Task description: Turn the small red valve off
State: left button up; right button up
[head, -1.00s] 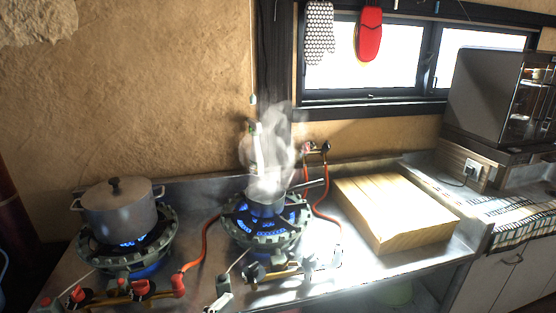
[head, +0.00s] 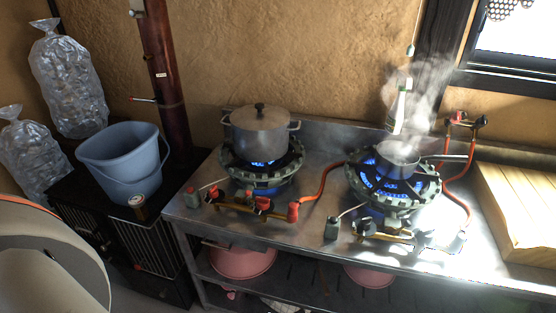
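Small red valve knobs sit on the brass pipe of the left burner: a left knob (head: 212,193), a middle knob (head: 263,203) and a right red fitting (head: 293,212) where an orange hose joins. Another red fitting (head: 459,117) is at the wall behind the right burner. I cannot tell which one is the small red valve. The left burner (head: 262,176) burns blue under a lidded pot (head: 260,133). The right burner (head: 392,198) also burns blue under a small steaming pan (head: 398,160). Neither gripper shows.
A steel counter (head: 325,150) carries both burners, with a wooden board (head: 520,210) at its right. A blue bucket (head: 123,160) stands left on a dark cabinet. Pink basins (head: 243,262) sit on the shelf below. A pale rounded shape fills the lower left corner.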

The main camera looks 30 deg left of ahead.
aim_at(213, 193)
jog(key=u, duration=1.4)
